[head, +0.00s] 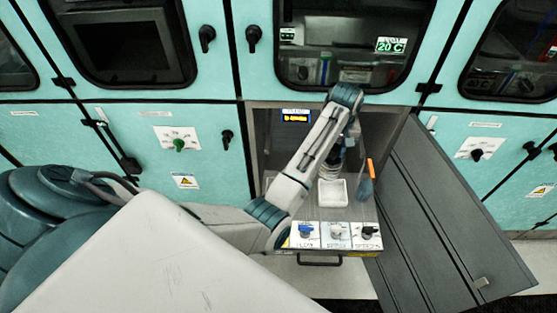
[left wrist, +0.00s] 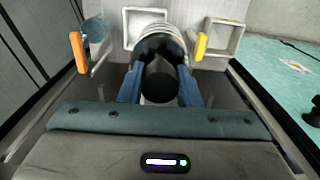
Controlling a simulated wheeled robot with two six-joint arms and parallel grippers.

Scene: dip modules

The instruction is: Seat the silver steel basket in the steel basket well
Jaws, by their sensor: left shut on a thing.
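My left gripper (left wrist: 160,78) is shut on a dark handle, with a blue finger on either side of it. A silver, ribbed, round piece, which looks like the silver steel basket (left wrist: 160,34), shows just beyond the fingers. In the head view the basket (head: 331,168) is partly hidden by my arm, inside the open middle cabinet. A white square well (left wrist: 132,20) lies just beyond the basket and is partly covered by it. The head view shows a white square well (head: 333,193) just below the basket. I cannot tell whether they touch. My right gripper is not in view.
A second white square well (left wrist: 236,40) appears empty, with a yellow handle (left wrist: 200,46) beside it. A blue basket (left wrist: 96,28) with an orange handle (left wrist: 78,52) stands on the other side. The open grey door (head: 440,215) bounds the cabinet on the right.

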